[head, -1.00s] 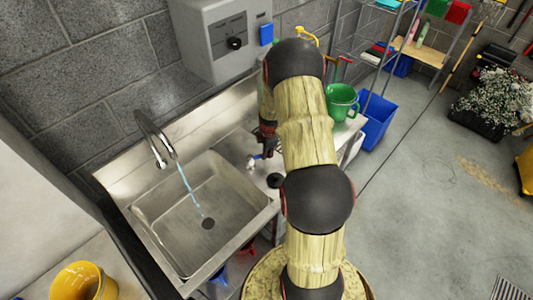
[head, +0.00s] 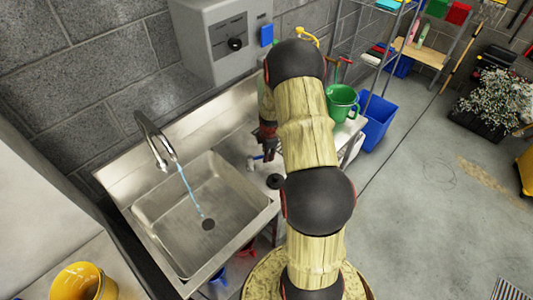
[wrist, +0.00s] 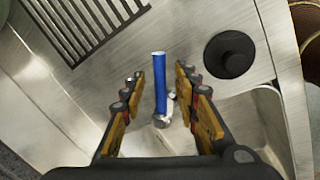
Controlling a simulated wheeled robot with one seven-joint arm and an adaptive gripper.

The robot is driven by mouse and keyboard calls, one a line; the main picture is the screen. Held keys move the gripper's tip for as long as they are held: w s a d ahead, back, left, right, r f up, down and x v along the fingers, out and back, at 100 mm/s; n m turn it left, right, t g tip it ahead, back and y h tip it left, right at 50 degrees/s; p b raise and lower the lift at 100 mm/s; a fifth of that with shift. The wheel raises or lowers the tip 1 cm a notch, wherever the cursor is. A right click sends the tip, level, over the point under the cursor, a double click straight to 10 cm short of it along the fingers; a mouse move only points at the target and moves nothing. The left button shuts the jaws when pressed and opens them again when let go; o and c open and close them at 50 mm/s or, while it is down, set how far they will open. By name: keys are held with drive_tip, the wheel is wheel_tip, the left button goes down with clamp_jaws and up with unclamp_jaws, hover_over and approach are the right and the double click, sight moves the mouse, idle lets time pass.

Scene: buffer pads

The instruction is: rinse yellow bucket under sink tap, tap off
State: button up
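The yellow bucket (head: 85,283) stands upright on a surface at the lower left of the head view, left of the sink. The sink basin (head: 175,225) is steel, and water (head: 188,187) runs from its curved tap (head: 152,138) towards the drain. A blue lever handle (wrist: 160,85) on a metal valve shows in the wrist view, and partly in the head view (head: 257,157). My gripper (wrist: 161,77) is open, with one finger on each side of the blue handle and gaps between. In the head view my arm partly hides the gripper.
A black round knob or plug (wrist: 229,54) sits on the counter beside the handle. A green jug (head: 341,102) stands on the counter right of my arm. A grey wall box (head: 215,40) hangs above the counter. A blue bin (head: 376,120) stands on the floor.

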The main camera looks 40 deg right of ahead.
wheel_tip(320, 180, up, 12)
drive_tip(key=s+a, duration=0.1)
drive_tip(key=s, duration=0.1)
drive_tip(key=shift+f, duration=0.25)
idle(0.4)
